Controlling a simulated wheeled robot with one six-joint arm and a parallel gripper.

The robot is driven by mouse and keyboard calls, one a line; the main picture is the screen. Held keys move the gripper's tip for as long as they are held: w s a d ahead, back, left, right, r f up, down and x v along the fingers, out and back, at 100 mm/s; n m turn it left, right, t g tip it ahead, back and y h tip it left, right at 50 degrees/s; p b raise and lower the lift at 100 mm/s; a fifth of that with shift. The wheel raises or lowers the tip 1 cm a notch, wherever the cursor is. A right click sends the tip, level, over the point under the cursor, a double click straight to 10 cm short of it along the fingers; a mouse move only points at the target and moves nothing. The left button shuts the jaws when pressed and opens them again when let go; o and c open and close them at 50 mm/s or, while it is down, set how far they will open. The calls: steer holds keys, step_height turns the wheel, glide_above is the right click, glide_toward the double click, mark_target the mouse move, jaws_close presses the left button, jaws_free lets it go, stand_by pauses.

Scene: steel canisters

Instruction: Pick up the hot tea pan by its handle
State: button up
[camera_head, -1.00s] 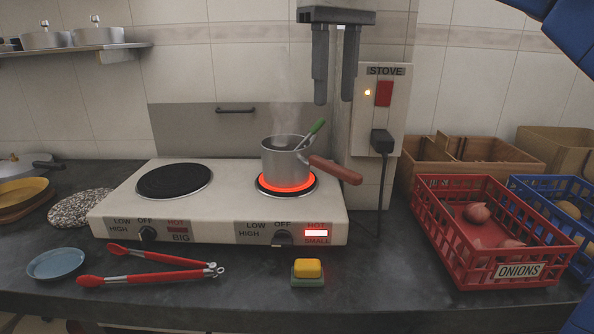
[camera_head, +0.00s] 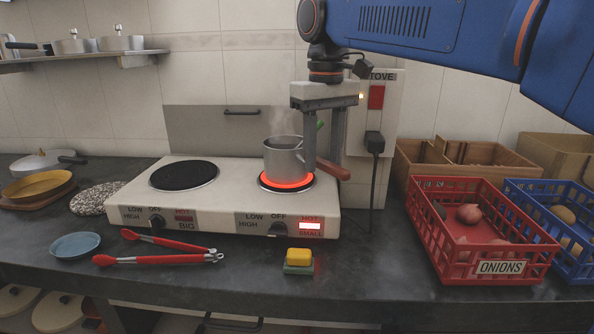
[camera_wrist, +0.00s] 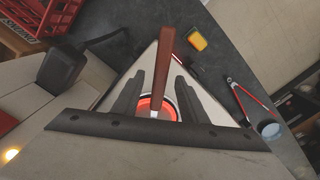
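The tea pan (camera_head: 284,152) is a steel pot with a brown handle (camera_head: 341,172) pointing right. It stands upright on the small right burner (camera_head: 287,183), which glows red, and faint steam rises above it. In the wrist view the handle (camera_wrist: 163,62) runs between the two open fingers (camera_wrist: 157,80), with a gap on each side. Most of the pan body is hidden there by the gripper.
The stove (camera_head: 215,208) has a dark, unlit left burner (camera_head: 184,175). The stove box (camera_head: 382,120) on the wall and its plug (camera_head: 375,143) are close right of my gripper. A yellow sponge (camera_head: 299,256), red tongs (camera_head: 160,259) and red onion crate (camera_head: 482,276) sit around the stove.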

steer(key=shift+f, duration=1)
jaws_close()
steer(key=shift+r, duration=0.1)
stand_by(0.6)
